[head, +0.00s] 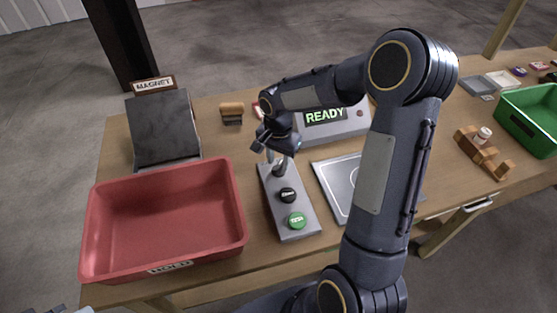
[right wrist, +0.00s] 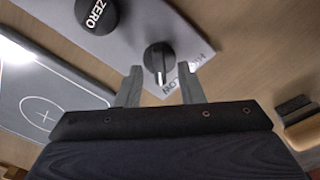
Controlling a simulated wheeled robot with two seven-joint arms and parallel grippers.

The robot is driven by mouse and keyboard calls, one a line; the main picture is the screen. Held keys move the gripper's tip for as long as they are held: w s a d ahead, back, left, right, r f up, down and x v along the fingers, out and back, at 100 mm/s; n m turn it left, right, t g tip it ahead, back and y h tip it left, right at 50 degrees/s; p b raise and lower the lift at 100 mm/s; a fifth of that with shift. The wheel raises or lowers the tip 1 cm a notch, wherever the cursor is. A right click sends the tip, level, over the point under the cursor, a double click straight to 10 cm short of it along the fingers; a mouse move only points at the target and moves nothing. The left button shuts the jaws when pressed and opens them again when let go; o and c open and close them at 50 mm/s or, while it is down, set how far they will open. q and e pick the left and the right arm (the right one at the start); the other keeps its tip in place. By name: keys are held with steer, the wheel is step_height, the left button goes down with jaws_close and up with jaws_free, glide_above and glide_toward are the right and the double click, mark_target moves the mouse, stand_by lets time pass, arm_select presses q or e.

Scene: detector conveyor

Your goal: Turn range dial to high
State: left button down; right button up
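The range dial (right wrist: 159,58) is a black knob with a white pointer line on the grey control panel (right wrist: 140,25). In the right wrist view the line points down the picture, toward the lettering that appears to read LOW. The other word beside it is partly hidden by a finger. My right gripper (right wrist: 160,88) is open, with one finger on each side of the dial; I see gaps between the fingers and the knob. In the head view the right gripper (head: 265,153) is over the panel's far end and partly covers the dial. Only a sliver, possibly my left gripper, shows at the lower left.
A black ZERO knob (right wrist: 97,14) and a green button (head: 296,220) share the panel. A red bin (head: 240,205) stands left of it, a grey tray (head: 325,180) right. A READY display (head: 345,130) and a brown-topped block (head: 231,109) are behind.

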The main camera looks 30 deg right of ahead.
steer(key=shift+f, duration=0.75)
jaws_close()
